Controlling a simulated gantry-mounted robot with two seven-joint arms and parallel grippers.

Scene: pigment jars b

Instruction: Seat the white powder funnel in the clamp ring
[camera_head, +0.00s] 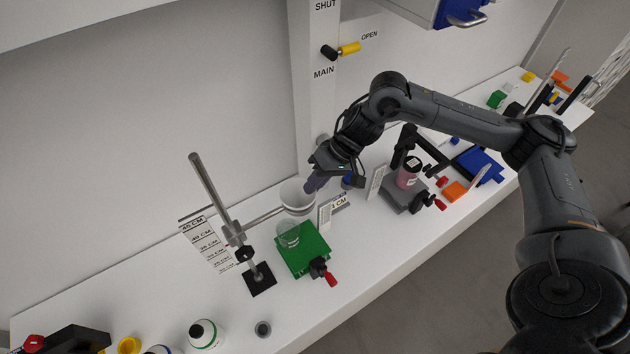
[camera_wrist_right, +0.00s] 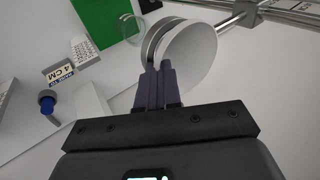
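The white powder funnel (camera_head: 298,191) is upright, in line with the end of the clamp's rod (camera_head: 264,217), above a glass beaker (camera_head: 289,235). My right gripper (camera_head: 314,183) is at the funnel's right side. In the right wrist view, its dark purple fingers (camera_wrist_right: 159,69) are close together at the edge of the funnel (camera_wrist_right: 196,57) and look shut on its rim. The grey clamp ring (camera_wrist_right: 152,38) shows there beside the funnel's wall. The funnel hides much of the ring, so I cannot tell whether it rests fully in it. My left gripper is out of view.
The beaker stands on a green platform (camera_head: 312,256) with a red-tipped knob. The clamp stand's upright (camera_head: 210,187) rises left of the funnel. A label card (camera_head: 326,214) stands close on the right. A pink jar (camera_head: 409,174) stands farther right. The bench front is mostly clear.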

